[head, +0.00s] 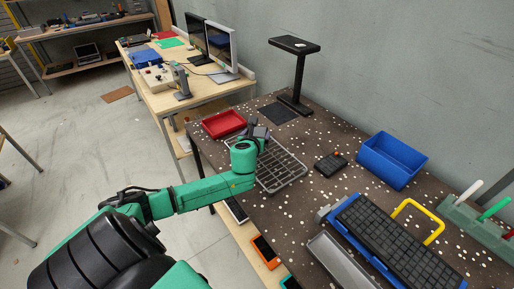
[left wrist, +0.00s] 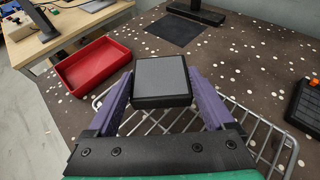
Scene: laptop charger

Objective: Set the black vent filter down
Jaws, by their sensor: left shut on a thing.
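The black vent filter (left wrist: 162,80) is a small dark block with a grey top face. In the left wrist view it sits between the two purple fingers of my left gripper (left wrist: 161,92), which is shut on it. There the filter is small and partly hidden by my wrist. The rack also shows under the filter in the left wrist view (left wrist: 262,122). My right gripper is not in view.
A red tray (head: 222,124) lies left of the rack. A black mat (head: 278,113) lies behind, before a black stand (head: 300,65). A small black block (head: 329,164) and a blue bin (head: 391,162) are to the right. Speckled table surface is bare between them.

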